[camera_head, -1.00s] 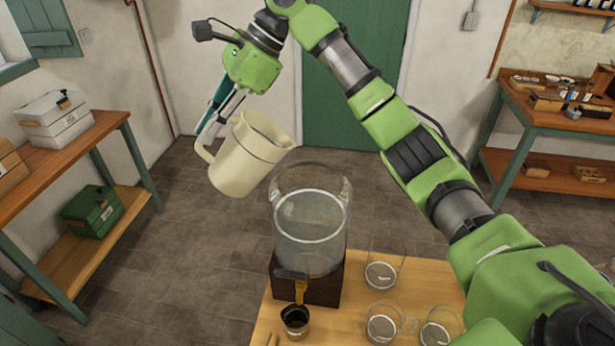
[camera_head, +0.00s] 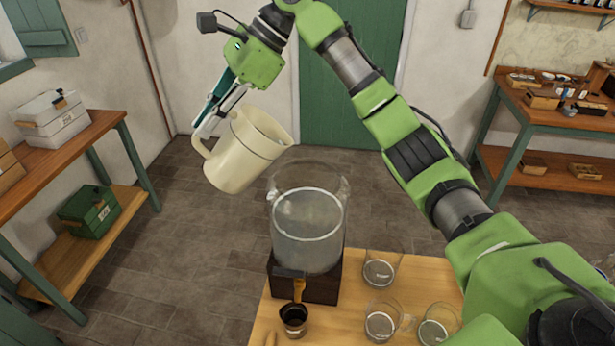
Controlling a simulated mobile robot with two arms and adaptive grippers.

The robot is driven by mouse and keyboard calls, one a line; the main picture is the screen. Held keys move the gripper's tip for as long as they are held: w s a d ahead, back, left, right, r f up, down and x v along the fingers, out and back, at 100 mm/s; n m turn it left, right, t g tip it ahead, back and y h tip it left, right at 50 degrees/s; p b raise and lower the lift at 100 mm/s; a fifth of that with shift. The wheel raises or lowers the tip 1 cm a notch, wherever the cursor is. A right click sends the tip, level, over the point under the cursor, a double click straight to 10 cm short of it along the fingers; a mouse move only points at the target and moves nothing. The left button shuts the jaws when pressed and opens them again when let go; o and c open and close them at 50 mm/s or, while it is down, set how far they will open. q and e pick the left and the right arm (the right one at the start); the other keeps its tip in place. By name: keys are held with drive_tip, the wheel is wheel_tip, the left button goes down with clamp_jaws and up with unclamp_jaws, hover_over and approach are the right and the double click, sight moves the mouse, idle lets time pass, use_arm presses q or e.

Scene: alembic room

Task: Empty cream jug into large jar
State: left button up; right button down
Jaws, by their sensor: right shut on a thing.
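The cream jug (camera_head: 240,158) is held in the air by my right gripper (camera_head: 213,128), which is shut on its handle side. The jug is tilted to the right, its mouth toward the large jar (camera_head: 307,225). It is above and to the left of the jar's rim, and no stream shows between them. The jar is clear glass with an open top and stands on a dark wooden block with a tap at its front. My left gripper is not in view.
The jar's block (camera_head: 322,285) stands on a light wooden table (camera_head: 350,325). Several glass cups (camera_head: 381,322) stand to its right. A small dark cup (camera_head: 293,320) is under the tap. A side table (camera_head: 60,165) with boxes is at the left, a workbench (camera_head: 570,118) at the right.

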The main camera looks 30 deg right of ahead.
drive_tip(key=shift+s+d+r+t+y, duration=0.1)
drive_tip(key=shift+d+r+y, duration=0.3)
drive_tip(key=shift+r, duration=0.25)
drive_tip(key=shift+s+d+r+t+y, duration=0.1)
drive_tip(key=shift+d+r+y, duration=0.25)
drive_tip(key=shift+r+y, duration=0.25)
drive_tip(key=shift+s+d+r+t+y, duration=0.1)
drive_tip(key=shift+d+r+y, duration=0.3)
drive_tip(key=shift+r, duration=0.3)
idle(3.2)
drive_tip(key=shift+s+d+r+y, duration=0.2)
drive_tip(key=shift+d+r+y, duration=0.6)
drive_tip(key=shift+r, duration=0.15)
idle(1.9)
